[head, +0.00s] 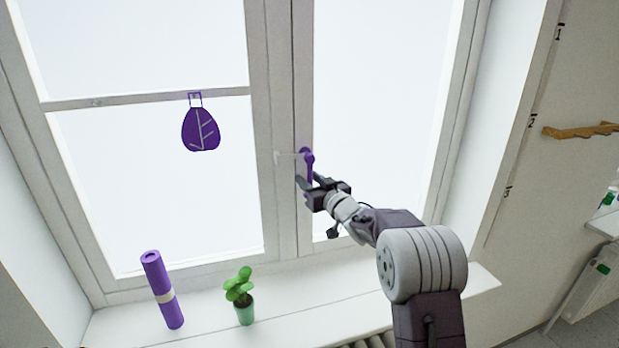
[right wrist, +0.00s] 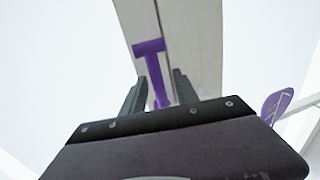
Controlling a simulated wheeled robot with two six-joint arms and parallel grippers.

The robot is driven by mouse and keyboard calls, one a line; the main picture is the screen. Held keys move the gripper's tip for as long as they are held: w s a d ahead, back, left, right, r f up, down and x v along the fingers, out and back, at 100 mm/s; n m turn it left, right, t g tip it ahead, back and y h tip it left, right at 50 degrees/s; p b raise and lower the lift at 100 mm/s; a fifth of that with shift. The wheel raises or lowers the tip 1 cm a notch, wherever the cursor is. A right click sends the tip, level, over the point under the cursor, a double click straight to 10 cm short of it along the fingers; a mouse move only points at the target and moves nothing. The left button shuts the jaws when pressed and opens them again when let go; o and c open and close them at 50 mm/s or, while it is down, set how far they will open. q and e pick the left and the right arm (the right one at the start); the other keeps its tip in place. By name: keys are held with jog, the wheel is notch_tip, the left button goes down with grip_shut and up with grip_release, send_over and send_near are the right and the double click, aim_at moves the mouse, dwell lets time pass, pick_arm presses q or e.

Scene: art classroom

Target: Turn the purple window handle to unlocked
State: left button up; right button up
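The purple window handle (head: 307,160) is mounted on the white middle post of the window, and its lever hangs down. In the right wrist view the handle (right wrist: 153,68) looks like a T, with its lever running toward my gripper. My right gripper (head: 310,181) is at the lower end of the lever. In the right wrist view the gripper (right wrist: 160,92) is open, with the lever's end between its two fingers and a gap showing on both sides. The fingers partly hide the lever's tip. My left gripper is not in view.
A purple leaf ornament (head: 201,130) hangs on the left pane. On the sill (head: 330,304) stand a purple roll (head: 163,290) and a small potted plant (head: 240,290). A wooden rack (head: 580,131) is on the right wall.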

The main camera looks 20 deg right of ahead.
jog(key=shift+d, duration=0.1)
grip_shut()
dwell(1.2)
